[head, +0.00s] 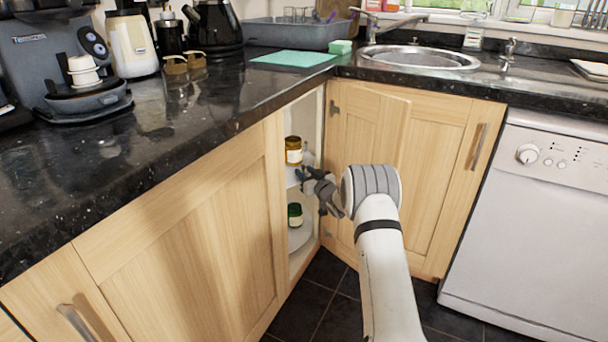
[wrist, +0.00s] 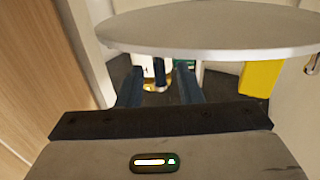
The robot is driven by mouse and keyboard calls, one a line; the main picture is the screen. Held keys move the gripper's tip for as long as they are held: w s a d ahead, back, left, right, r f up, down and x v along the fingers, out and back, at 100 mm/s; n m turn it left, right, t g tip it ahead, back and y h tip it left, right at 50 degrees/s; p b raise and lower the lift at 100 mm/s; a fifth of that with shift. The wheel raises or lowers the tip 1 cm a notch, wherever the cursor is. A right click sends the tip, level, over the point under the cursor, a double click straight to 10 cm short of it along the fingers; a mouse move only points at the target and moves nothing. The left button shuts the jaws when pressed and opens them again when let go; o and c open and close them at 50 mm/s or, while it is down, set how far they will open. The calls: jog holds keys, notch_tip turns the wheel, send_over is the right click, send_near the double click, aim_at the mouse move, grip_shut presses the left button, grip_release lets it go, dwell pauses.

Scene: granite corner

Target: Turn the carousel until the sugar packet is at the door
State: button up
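The carousel shows inside the open corner cabinet, with a pale upper shelf (head: 291,181) and a round lower shelf (head: 300,238). A gold-lidded jar (head: 293,151) is on the upper shelf and a green-lidded jar (head: 295,215) is on the lower one. My gripper (head: 316,190) is at the cabinet opening, beside the shelves. In the wrist view its two fingers (wrist: 159,88) are apart, below a round shelf (wrist: 210,30). A dark upright shape and a partly hidden gold-and-white thing show between them. A yellow item (wrist: 261,78) is to the right. I cannot identify the sugar packet.
A wooden door panel (head: 366,125) stands right of the opening, and a closed cabinet front (head: 185,225) is on the left. The dark worktop (head: 150,150) overhangs the opening. A white dishwasher (head: 530,220) is at right. Dark floor tiles below are clear.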

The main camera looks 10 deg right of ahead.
jog(key=shift+x, duration=1.05)
jog(key=shift+s, duration=0.1)
grip_shut()
